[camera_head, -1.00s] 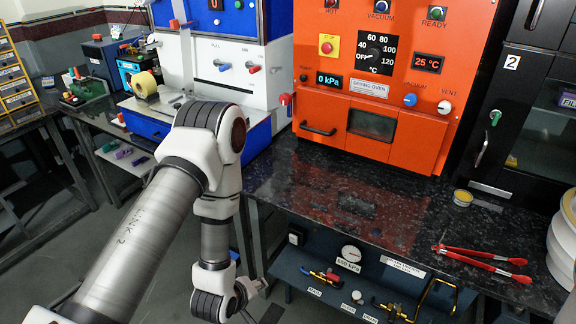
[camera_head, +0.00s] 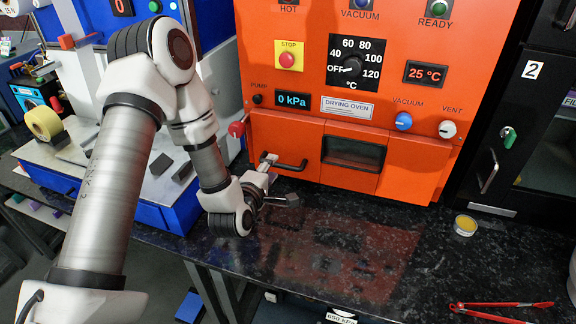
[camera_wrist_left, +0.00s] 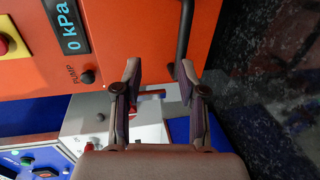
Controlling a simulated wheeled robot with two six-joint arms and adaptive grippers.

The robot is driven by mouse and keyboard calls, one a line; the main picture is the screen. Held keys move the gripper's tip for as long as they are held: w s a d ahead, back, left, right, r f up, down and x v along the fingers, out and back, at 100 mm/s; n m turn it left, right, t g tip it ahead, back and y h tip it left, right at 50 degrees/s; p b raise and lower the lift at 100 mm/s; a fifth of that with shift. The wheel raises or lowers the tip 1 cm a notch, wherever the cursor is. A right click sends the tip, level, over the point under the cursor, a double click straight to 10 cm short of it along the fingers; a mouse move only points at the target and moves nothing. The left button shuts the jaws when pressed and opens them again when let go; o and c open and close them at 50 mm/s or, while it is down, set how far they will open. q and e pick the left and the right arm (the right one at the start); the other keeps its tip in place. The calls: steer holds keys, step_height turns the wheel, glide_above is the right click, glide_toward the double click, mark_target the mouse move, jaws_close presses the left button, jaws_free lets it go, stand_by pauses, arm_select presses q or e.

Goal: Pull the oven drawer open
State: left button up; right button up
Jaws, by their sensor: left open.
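The orange drying oven (camera_head: 300,100) stands on the dark counter. Its lower front has a black bar handle (camera_head: 290,167) on the left and a dark window (camera_head: 352,153); this front looks shut. My left gripper (camera_head: 281,181) is open and empty at the left end of the handle, just in front of the oven. In the left wrist view, the handle (camera_wrist_left: 184,35) runs down to the right fingertip of my left gripper (camera_wrist_left: 159,72). I cannot tell whether the bar lies between the fingers or whether they touch. My right gripper is not in view.
The dark counter (camera_head: 400,235) is clear in front of the oven. A small yellow tin (camera_head: 465,225) and red tongs (camera_head: 500,308) lie to the right. A black cabinet (camera_head: 535,120) stands right of the oven. A blue and white machine (camera_head: 80,100) stands left.

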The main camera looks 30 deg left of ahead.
mark_target(279, 167)
arm_select(q)
steer(key=w+f, duration=0.1)
steer(key=w, duration=0.1)
steer(key=w+a+f, duration=0.1)
steer(key=w+f, duration=0.1)
steer(key=w+f+b, duration=0.1)
steer(key=w, duration=0.1)
steer(key=shift+w+a+f, duration=0.25)
steer(key=shift+w+a, duration=0.1)
steer(key=shift+w, duration=0.05)
steer(key=shift+w+a+f, duration=0.1)
steer(key=shift+w+f, duration=0.15)
steer(key=shift+w, duration=0.1)
steer(key=shift+s+r, duration=0.1)
steer(key=shift+c, duration=1.3)
jaws_close()
arm_select(e)
step_height(279, 167, down, 2)
steer(key=shift+a+f, duration=0.1)
steer(key=shift+f, duration=0.05)
